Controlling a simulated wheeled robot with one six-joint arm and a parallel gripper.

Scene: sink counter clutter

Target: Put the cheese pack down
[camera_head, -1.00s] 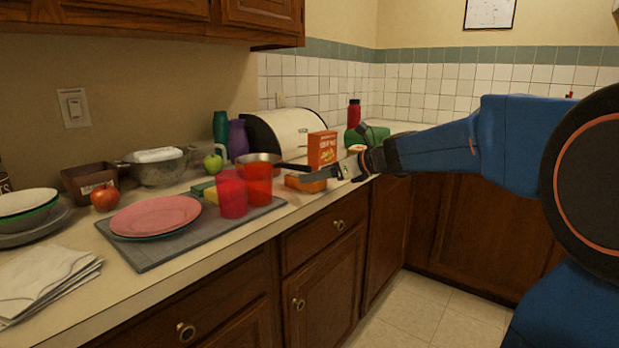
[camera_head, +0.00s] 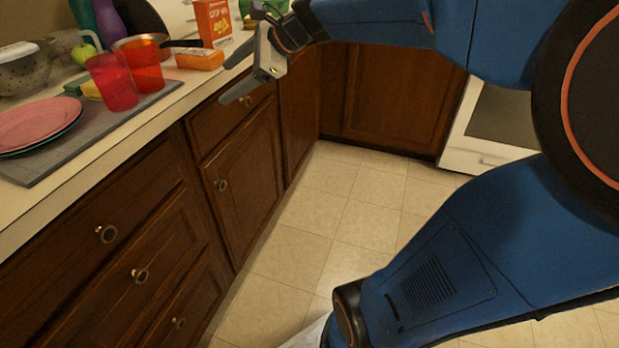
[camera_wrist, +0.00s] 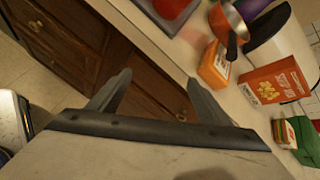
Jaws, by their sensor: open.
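The cheese pack, a small orange block (camera_head: 200,59), lies on the counter close to its front edge, in front of the red-orange box. In the wrist view the cheese pack (camera_wrist: 214,66) lies flat, right of my fingers. My gripper (camera_head: 226,83) is open and empty. It hangs in front of the counter edge, over the drawer front, apart from the pack. In the wrist view my gripper's fingers (camera_wrist: 160,78) are spread, with only cabinet fronts between them.
The red-orange box (camera_head: 214,24) stands behind the pack. A pan (camera_head: 178,44) and red cups (camera_head: 113,82) stand to its left, and the plates (camera_head: 40,124) lie on a grey mat (camera_head: 62,151). A green item (camera_wrist: 300,140) is at right in the wrist view. The floor is clear.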

